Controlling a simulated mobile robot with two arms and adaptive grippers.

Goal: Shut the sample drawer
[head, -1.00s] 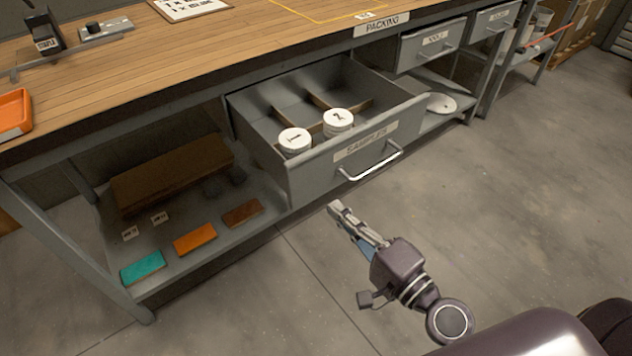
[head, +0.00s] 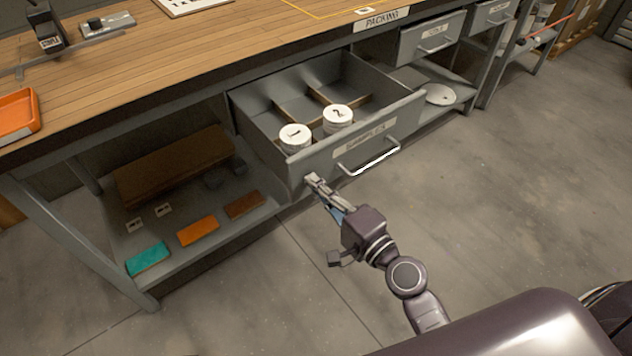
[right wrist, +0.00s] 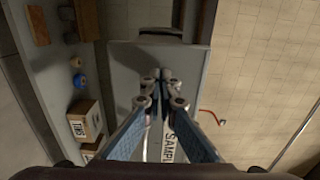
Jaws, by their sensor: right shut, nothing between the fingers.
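The grey sample drawer (head: 405,122) stands pulled out from under the bench, its front carrying a label and a bright bar handle (head: 370,160). Two white-lidded jars, jar 1 (head: 295,137) and jar 2 (head: 338,116), stand inside behind the front. My right gripper (head: 313,179) is shut and empty, its tips at the lower left part of the drawer front, left of the handle. I cannot tell whether they touch it. In the right wrist view, the closed fingertips (right wrist: 165,76) lie over a grey panel, with the label (right wrist: 168,145) partly hidden below. My left gripper is not in view.
The wooden benchtop (head: 170,75) lies above the drawer. The lower shelf (head: 215,235) holds a brown block (head: 175,165) and several small coloured pieces. A shut drawer (head: 433,38) sits to the right. The floor (head: 520,190) in front is clear.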

